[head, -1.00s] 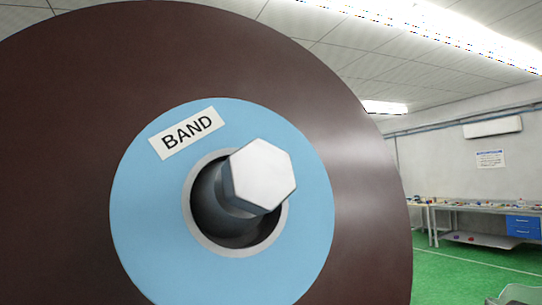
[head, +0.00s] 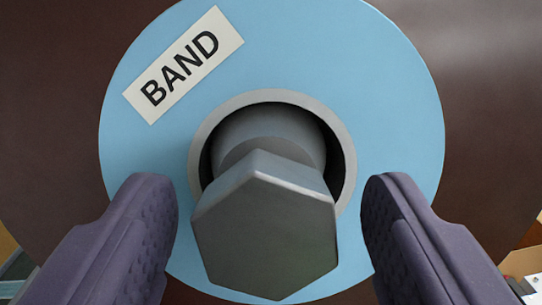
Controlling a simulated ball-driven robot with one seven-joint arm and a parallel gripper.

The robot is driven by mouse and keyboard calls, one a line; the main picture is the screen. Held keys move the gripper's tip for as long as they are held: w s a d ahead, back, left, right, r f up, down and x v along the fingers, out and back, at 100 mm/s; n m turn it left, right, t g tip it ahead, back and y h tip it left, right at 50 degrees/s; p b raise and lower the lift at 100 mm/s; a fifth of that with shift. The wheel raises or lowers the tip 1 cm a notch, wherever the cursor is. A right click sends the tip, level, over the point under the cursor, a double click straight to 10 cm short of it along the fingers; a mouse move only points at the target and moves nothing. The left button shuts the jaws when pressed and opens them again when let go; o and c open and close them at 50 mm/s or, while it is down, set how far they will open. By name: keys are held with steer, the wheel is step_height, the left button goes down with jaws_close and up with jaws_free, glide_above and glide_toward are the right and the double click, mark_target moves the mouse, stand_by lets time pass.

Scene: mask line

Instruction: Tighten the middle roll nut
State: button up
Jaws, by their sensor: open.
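A large grey hexagonal nut (head: 266,225) sits on a grey shaft (head: 268,135) that comes out of a ringed hole in a light blue disc (head: 400,130). The disc carries a white label (head: 184,65) reading BAND and lies at the centre of a dark brown roll (head: 490,80). My gripper (head: 268,222) is open, with one dark purple padded finger on each side of the nut. A gap shows between each finger and the nut. The far side of the nut and the rear of the shaft are hidden.
The brown roll fills most of the background. A brown box-like thing (head: 524,264) shows at the lower right edge, partly cut off. Little else of the room is in view.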

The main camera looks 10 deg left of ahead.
steer(key=shift+w, duration=0.1)
steer(key=c, duration=1.1)
steer(key=shift+o, duration=0.2)
